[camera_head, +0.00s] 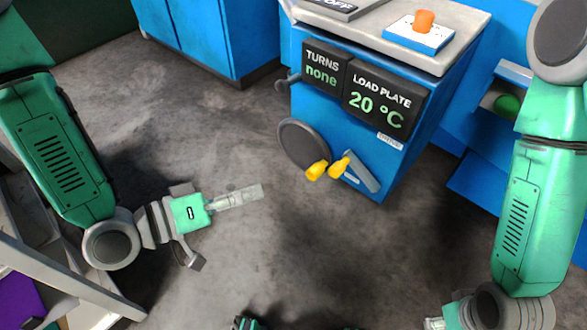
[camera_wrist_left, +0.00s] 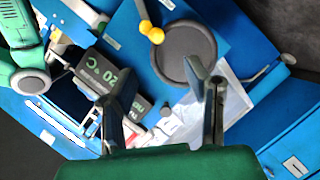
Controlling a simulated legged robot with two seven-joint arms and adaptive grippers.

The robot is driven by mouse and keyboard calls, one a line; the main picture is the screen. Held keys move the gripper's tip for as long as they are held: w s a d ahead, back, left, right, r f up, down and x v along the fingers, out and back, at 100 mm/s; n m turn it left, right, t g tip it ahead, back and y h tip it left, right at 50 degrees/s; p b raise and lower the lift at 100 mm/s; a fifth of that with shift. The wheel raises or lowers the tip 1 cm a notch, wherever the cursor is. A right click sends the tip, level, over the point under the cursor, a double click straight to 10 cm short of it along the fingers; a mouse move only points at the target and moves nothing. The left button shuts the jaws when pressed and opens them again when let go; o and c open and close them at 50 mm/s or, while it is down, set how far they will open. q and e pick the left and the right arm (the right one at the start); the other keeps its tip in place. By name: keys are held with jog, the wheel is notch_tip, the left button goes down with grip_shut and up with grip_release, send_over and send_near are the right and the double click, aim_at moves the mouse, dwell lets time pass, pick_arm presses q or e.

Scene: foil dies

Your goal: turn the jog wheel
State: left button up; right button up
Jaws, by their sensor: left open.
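The jog wheel (camera_head: 302,143) is a dark grey disc on the lower front of the blue machine (camera_head: 390,165), with a yellow knob (camera_head: 317,171) at its edge. My left gripper (camera_head: 191,222) is open and empty, to the left of and below the wheel in the head view. Its two fingers stand spread in the left wrist view (camera_wrist_left: 152,82). My right gripper (camera_head: 437,323) is mostly cut off at the bottom edge.
A second yellow knob (camera_head: 338,167) on a grey lever (camera_head: 361,174) is right beside the wheel's knob. A "LOAD PLATE 20 °C" sign (camera_head: 380,102) is above. An orange button (camera_head: 424,21) is on top of the machine. The grey floor between my left gripper and the machine is clear.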

aim_at(308, 176)
pick_arm(q)
jog(key=b+x, duration=0.1)
jog(key=x, duration=0.6)
jog(key=b+x, duration=0.2)
jog(key=x, duration=0.5)
jog(key=shift+s+d+r, duration=0.15)
jog(key=shift+s+r, duration=0.05)
grip_shut()
